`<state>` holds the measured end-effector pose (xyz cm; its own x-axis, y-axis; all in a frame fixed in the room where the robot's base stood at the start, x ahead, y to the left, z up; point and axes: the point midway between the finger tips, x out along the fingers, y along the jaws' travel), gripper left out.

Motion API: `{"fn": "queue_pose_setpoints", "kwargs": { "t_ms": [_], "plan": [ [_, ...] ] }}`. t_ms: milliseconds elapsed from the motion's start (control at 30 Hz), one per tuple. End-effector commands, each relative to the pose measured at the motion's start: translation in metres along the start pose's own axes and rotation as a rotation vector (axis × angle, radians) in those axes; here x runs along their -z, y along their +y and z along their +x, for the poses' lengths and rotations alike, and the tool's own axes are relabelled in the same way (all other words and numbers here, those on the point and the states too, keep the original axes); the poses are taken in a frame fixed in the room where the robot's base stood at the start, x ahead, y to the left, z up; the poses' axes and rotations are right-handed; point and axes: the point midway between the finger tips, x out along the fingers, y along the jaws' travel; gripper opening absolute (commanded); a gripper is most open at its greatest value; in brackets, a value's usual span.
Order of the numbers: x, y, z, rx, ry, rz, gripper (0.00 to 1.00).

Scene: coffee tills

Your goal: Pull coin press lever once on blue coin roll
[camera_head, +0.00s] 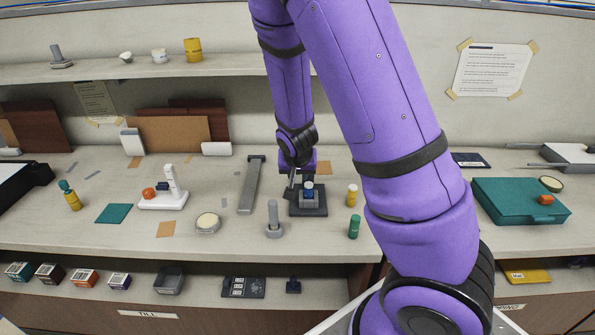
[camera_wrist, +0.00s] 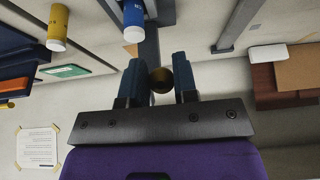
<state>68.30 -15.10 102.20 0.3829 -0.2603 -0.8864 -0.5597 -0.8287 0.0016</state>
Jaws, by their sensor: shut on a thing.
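The coin press (camera_head: 307,208) stands on the counter, with a dark base and a grey block. The blue coin roll (camera_head: 309,187) is upright in the press; its blue body and white end show in the wrist view (camera_wrist: 133,18). My gripper (camera_head: 296,176) is at the press, just behind and left of the roll in the head view. In the wrist view its fingers (camera_wrist: 160,80) are closed around a brass-coloured round knob (camera_wrist: 161,86), apparently the lever's end. The rest of the lever is partly hidden by my gripper and arm.
A grey post on a round base (camera_head: 273,220) stands close in front-left of the press. Yellow (camera_head: 352,195) and green (camera_head: 354,228) rolls stand to its right. A long grey bar (camera_head: 250,187) lies left. A teal case (camera_head: 519,201) is far right.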

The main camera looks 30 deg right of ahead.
Motion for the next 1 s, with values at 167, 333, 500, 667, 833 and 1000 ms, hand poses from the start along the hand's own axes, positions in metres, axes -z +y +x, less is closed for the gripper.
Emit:
{"fn": "queue_pose_setpoints", "kwargs": {
  "t_ms": [167,333,500,667,833,1000],
  "plan": [
    [0.014,-0.001,-0.01,0.004,0.004,0.002,0.12],
    [0.029,-0.001,-0.02,0.005,0.006,0.002,0.12],
    [0.037,-0.001,-0.026,0.003,0.005,0.002,0.12],
    [0.037,0.0,-0.027,0.002,0.003,0.001,0.12],
    [0.038,0.0,-0.027,0.003,0.003,0.001,0.12],
    [0.051,0.0,-0.03,0.003,0.006,0.003,0.12]
  ]
}}
